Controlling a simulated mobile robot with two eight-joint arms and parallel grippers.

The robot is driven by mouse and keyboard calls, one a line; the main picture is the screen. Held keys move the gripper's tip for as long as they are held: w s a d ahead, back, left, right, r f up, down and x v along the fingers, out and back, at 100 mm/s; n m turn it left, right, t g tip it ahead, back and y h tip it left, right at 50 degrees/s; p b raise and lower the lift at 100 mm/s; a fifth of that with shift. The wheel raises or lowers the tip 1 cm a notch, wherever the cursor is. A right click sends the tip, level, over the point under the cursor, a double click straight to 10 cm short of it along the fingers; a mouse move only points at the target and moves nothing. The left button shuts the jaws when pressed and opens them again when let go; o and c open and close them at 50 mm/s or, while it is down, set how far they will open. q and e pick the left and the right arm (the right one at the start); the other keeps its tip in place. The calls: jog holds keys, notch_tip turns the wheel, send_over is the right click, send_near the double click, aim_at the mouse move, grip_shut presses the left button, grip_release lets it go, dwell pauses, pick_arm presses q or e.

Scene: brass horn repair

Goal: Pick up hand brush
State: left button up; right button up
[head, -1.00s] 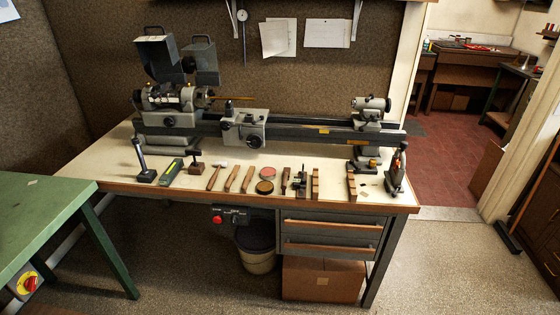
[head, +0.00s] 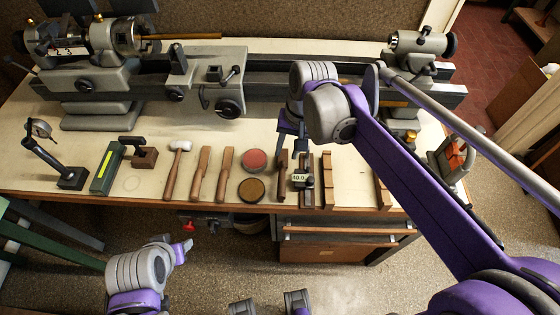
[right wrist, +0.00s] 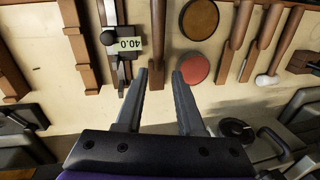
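The hand brush appears to be the narrow dark brown wooden piece (head: 282,178) lying on the bench between the two round tins and the height gauge. In the right wrist view the brush (right wrist: 178,22) points away from me, ahead of the gap between the fingers. My right gripper (head: 291,145) is over the bench at the brush's far end; in the right wrist view its fingers (right wrist: 159,75) are apart with nothing held. Whether they touch the brush is unclear. My left arm is low in front of the bench; its gripper (head: 181,248) is small and its opening unclear.
A red tin (head: 254,160) and a brown tin (head: 251,190) lie left. Wooden blocks (head: 327,182) are further right. The lathe (head: 190,85) runs behind. A mallet (head: 176,168) lies left.

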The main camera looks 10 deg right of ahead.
aim_at(283, 167)
jog(key=f, duration=0.2)
jog(key=shift+s+a+f, duration=0.1)
jog(key=shift+a+f, duration=0.1)
jog(key=shift+f, duration=0.1)
jog(key=shift+s+a+f, duration=0.15)
jog(key=shift+s+f, duration=0.05)
jog(key=shift+f, duration=0.35)
jog(key=f, duration=0.5)
jog(key=shift+w+a, duration=0.3)
grip_shut()
